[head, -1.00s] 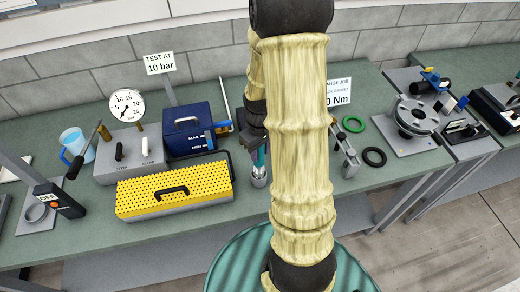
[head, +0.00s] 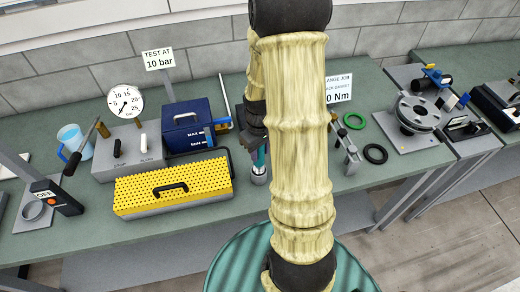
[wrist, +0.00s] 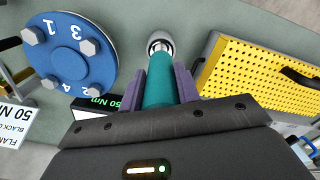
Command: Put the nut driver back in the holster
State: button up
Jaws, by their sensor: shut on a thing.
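The nut driver shows as a teal handle (wrist: 160,92) between the purple fingers of my gripper (wrist: 164,88) in the wrist view. My gripper is shut on this handle. Past the handle's far end is a round grey metal cup or socket with a bright rim (wrist: 160,45). In the head view a grey metal cylinder (head: 259,177) stands on the bench just below the teal handle (head: 261,155). I cannot tell whether this metal part is the holster or the driver's own end, or whether the tip is inside it. My arm hides much of the area.
A yellow perforated case (head: 173,184) lies left of the gripper, close by in the wrist view too. A blue flange with numbered bolts (wrist: 68,50) and a 50 Nm display (wrist: 98,103) are on the other side. A blue tank (head: 188,127) stands behind the case.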

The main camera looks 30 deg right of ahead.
jog(key=shift+f+b, duration=0.45)
jog(key=shift+f, duration=0.2)
jog(key=o, duration=1.2)
notch_tip(320, 180, up, 17)
jog(key=shift+w+r+b, duration=0.1)
jog(key=shift+r+b, duration=0.1)
jog(key=shift+b, duration=0.65)
